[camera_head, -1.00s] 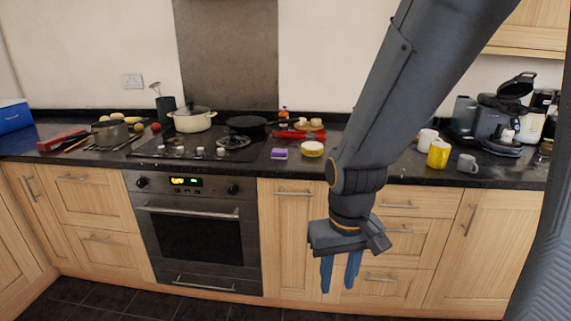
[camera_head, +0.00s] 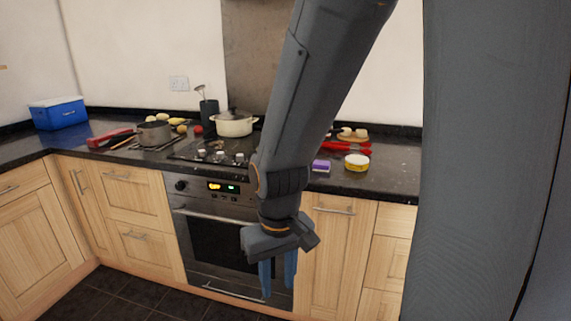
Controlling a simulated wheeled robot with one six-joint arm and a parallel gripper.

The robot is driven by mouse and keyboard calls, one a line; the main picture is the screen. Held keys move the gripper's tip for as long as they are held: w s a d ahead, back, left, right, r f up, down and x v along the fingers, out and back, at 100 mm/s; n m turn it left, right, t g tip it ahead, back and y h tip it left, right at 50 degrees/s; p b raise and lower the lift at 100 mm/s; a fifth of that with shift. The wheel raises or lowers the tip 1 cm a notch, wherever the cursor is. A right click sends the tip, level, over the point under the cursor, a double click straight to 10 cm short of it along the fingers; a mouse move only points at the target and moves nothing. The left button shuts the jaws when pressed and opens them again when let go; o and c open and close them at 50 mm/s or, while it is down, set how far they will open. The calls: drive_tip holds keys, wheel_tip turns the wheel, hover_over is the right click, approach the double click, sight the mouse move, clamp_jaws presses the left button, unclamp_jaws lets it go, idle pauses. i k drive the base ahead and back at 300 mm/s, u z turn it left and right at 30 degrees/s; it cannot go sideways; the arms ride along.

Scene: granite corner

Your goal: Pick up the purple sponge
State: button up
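The purple sponge (camera_head: 321,165) is a small block with a pale side, lying near the front edge of the dark counter (camera_head: 392,184), just right of my arm. My gripper (camera_head: 278,280) hangs pointing down in front of the oven, below counter height and to the lower left of the sponge. Its two blue fingers are a little apart, with a gap between them and nothing seen in it.
A yellow tub with a white lid (camera_head: 357,162) stands right of the sponge, with a red item (camera_head: 347,148) behind. A pot (camera_head: 233,123) is on the hob. A blue box (camera_head: 59,113) stands far left. My arm and column hide parts of the counter.

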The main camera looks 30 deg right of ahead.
sight(318, 165)
drive_tip(key=u, duration=0.15)
drive_tip(key=i, duration=0.75)
drive_tip(key=z, duration=0.5)
drive_tip(key=i, duration=0.55)
drive_tip(key=z, duration=0.5)
